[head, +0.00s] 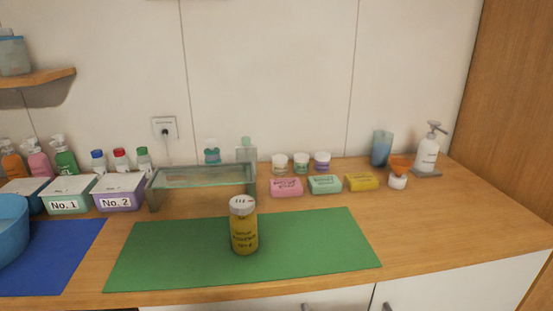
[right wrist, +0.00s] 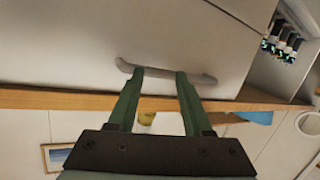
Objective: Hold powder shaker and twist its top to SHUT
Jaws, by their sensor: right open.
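The powder shaker (head: 243,230) stands upright on the green mat (head: 320,245), near the mat's middle. It has a yellow body with dark lettering and a pale grey top (head: 242,202) with small marks too fine to read. My right gripper (right wrist: 160,72) shows only in the right wrist view. Its two green fingers are apart with nothing held between them. A cabinet handle (right wrist: 205,78) lies beyond the fingertips. My left gripper is in neither view.
A glass shelf stand (head: 205,175) is behind the shaker. Pink (head: 286,187), green (head: 324,184) and yellow (head: 361,181) soap bars lie behind the mat. Lidded boxes (head: 118,192) and a blue bowl (head: 10,228) stand left. The mat around the shaker is clear.

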